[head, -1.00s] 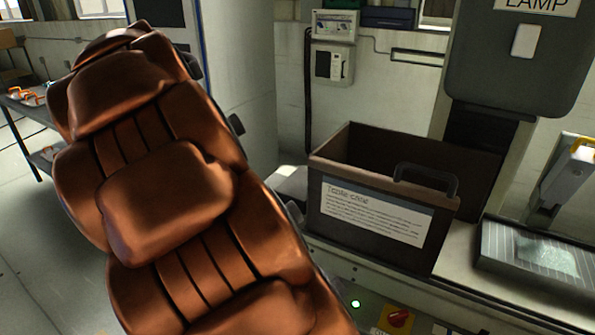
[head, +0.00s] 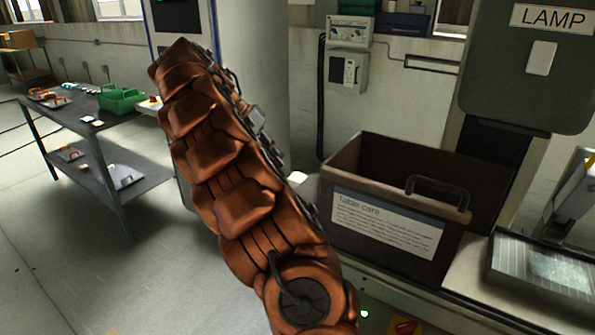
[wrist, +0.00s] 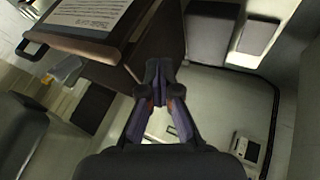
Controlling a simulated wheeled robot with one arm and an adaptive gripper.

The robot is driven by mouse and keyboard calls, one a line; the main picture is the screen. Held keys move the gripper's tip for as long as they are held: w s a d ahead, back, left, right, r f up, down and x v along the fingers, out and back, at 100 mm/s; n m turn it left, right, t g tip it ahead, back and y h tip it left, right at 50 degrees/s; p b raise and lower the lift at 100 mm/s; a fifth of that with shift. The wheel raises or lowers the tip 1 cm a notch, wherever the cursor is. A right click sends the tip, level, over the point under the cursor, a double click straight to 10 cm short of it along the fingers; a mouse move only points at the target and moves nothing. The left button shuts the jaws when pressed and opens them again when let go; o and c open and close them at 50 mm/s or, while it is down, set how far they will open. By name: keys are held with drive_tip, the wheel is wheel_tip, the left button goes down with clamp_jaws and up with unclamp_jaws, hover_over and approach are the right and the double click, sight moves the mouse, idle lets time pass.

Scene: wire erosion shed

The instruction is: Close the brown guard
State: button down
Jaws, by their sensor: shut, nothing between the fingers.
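The brown guard (head: 345,195) is a box-like cover with a "Table care" label and a dark handle (head: 438,190) on its front panel. It stands on the machine's ledge with its top open. In the wrist view the guard (wrist: 160,40) fills the upper left, label at the top, with a dark handle (wrist: 32,48) at the left. My gripper (wrist: 161,76) is shut and empty. Its tips appear close to the guard's brown side edge; I cannot tell whether they touch. In the head view my copper-coloured arm stands left of the guard, and I cannot make out the gripper there.
A grey lamp housing (head: 530,70) hangs behind and right of the guard. A ribbed metal plate (head: 540,268) lies right of it. A wall box (head: 347,70) is behind. A table (head: 65,110) with a green crate (head: 121,99) stands at left, with open floor before it.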

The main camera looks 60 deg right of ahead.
drive_tip(key=s+d+f+p, duration=0.2)
drive_tip(key=s+d+f, duration=0.2)
drive_tip(key=s+f, duration=0.4)
drive_tip(key=shift+s, duration=0.3)
idle(0.7)
idle(0.4)
